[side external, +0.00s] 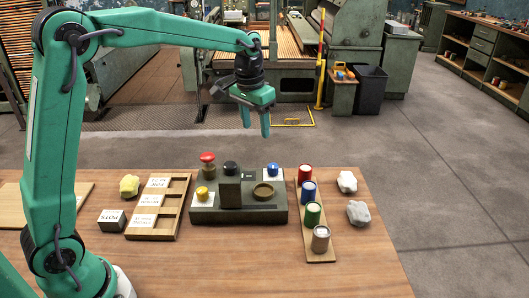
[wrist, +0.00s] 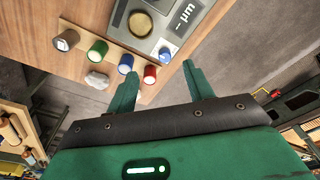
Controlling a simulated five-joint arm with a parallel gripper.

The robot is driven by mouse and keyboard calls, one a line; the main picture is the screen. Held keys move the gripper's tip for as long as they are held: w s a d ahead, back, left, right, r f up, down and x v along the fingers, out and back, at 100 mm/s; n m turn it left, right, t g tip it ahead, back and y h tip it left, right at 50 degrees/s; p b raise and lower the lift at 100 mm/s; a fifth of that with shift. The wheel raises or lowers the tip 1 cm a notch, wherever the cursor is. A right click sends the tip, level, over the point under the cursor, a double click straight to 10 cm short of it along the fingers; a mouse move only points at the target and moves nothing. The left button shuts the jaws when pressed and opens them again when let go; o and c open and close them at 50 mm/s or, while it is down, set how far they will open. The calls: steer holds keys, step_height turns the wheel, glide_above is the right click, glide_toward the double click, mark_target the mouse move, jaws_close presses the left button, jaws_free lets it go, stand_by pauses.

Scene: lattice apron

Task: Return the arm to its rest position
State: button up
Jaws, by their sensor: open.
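My gripper (side external: 255,120) is green and hangs above the back part of the wooden table, over the control box, with nothing between its fingers. In the wrist view my gripper (wrist: 160,80) shows two green fingers spread apart and empty. My arm reaches from the left of the side view, with its forearm raised and stretched out to the right. No rest stand or marker for the arm can be made out.
The table (side external: 360,270) bears a control box (side external: 240,213) with buttons, a wooden tray (side external: 160,235), a board with several coloured cylinders (side external: 314,212), pale lumps (side external: 358,212), a yellow lump (side external: 129,185) and a dark block (side external: 111,220). The air around my gripper is clear.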

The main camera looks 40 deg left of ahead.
steer(key=s+r+t, duration=0.1)
steer(key=s+r, duration=0.2)
steer(key=s, duration=0.4)
steer(key=s+r+t, duration=0.1)
steer(key=s+r, duration=0.2)
steer(key=s, duration=0.3)
steer(key=s+f+t, duration=0.2)
steer(key=s+f, duration=0.2)
steer(key=s, duration=0.9)
steer(key=shift+s, duration=0.35)
steer(key=shift+d, duration=0.1)
